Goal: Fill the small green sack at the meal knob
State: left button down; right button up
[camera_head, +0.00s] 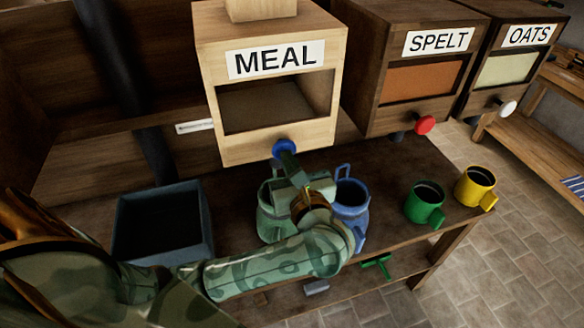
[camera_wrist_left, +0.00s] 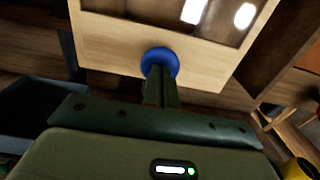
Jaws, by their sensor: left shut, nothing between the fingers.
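The MEAL bin (camera_head: 228,128) is a pale wooden box with a dark window and a blue knob (camera_head: 280,147) low on its front. The blue knob also shows in the left wrist view (camera_wrist_left: 160,57). My left gripper (camera_head: 288,156) is shut and empty, its fingertips at the knob, apparently touching it. The green sack (camera_head: 268,224) stands on the bench below the knob, partly hidden behind my gripper and wrist. I cannot see into it. A blue sack-like vessel (camera_head: 352,192) stands just right of it. My right gripper is out of view.
A dark open box (camera_head: 206,226) stands on the bench at left. The SPELT bin (camera_head: 362,92) has a red knob, the OATS bin (camera_head: 470,82) a white one. A green mug (camera_head: 420,208) and a yellow mug (camera_head: 473,188) stand at the bench's right end.

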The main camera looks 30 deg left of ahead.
pick_arm(q)
jog(key=shift+x, duration=0.9)
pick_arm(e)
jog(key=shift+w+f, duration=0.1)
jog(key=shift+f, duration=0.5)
pick_arm(q)
jog(key=shift+r, duration=0.1)
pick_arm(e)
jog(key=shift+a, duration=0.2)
pick_arm(q)
jog(key=shift+r, duration=0.2)
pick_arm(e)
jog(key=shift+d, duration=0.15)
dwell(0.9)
pick_arm(q)
jog(key=shift+f, duration=0.2)
dwell(3.3)
